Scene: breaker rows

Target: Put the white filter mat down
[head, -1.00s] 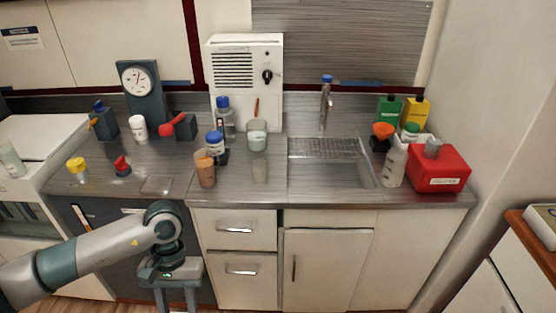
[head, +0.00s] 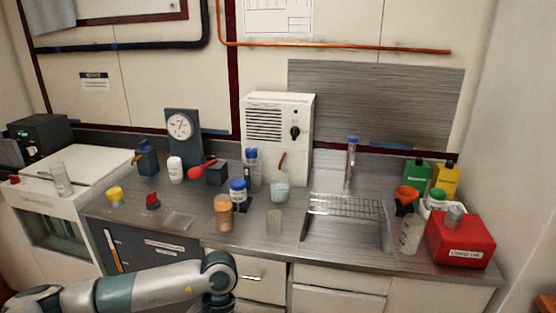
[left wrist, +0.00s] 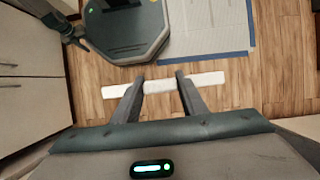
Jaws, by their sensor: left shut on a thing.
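The white filter mat (left wrist: 206,79) shows in the left wrist view as a thin white strip seen nearly edge-on. It lies across my left gripper (left wrist: 160,80), with its ends sticking out past both fingers. The fingers are shut on it, and it is held above the wooden floor. In the head view my left arm comes in at the bottom left, but its gripper and the mat are below the picture. My right gripper is in neither view.
The grey counter (head: 330,262) holds several bottles and jars, a dial gauge (head: 182,132), a sink (head: 345,232) and a red box (head: 461,238). Bare counter shows along the front edge. A blue-edged white sheet (left wrist: 208,25) lies on the floor (left wrist: 85,100).

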